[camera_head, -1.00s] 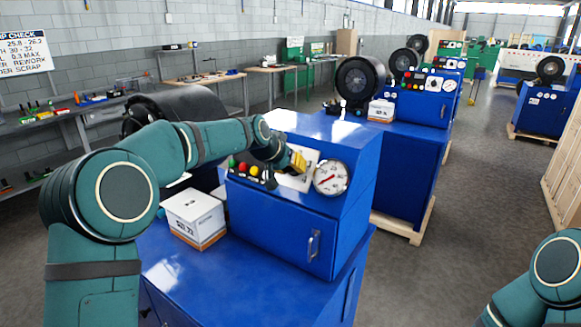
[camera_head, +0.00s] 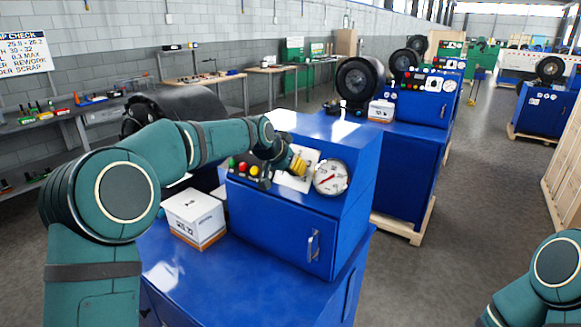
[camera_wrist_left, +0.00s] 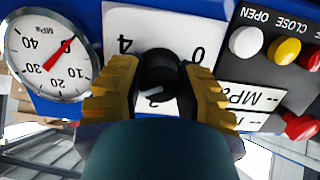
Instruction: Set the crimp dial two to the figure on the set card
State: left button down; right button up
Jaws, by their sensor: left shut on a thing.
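My left gripper (camera_head: 298,165) is at the sloped panel of the nearest blue machine (camera_head: 285,215). In the left wrist view its yellow fingers (camera_wrist_left: 160,95) are shut on a black crimp dial knob (camera_wrist_left: 158,68). The knob sits on a white scale plate (camera_wrist_left: 125,20), seen upside down, with 4 and 0 readable and another figure partly hidden. A pale mark shows on the knob's lower side; its exact reading is unclear. A white label (camera_wrist_left: 255,95) shows dashes and "MPa". I cannot tell which card is the set card. My right gripper is out of view.
A round pressure gauge (camera_head: 331,177) with a red needle is just right of the dial. Coloured buttons (camera_head: 243,168) are to its left. A white box (camera_head: 195,218) stands on the machine's lower top. More blue machines (camera_head: 418,110) stand behind. A lettered sign (camera_head: 22,58) hangs on the wall.

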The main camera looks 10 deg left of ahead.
pick_arm(q)
jog(key=c, duration=0.5)
grip_release()
jog(key=shift+f, duration=0.15)
jog(key=v, duration=1.2)
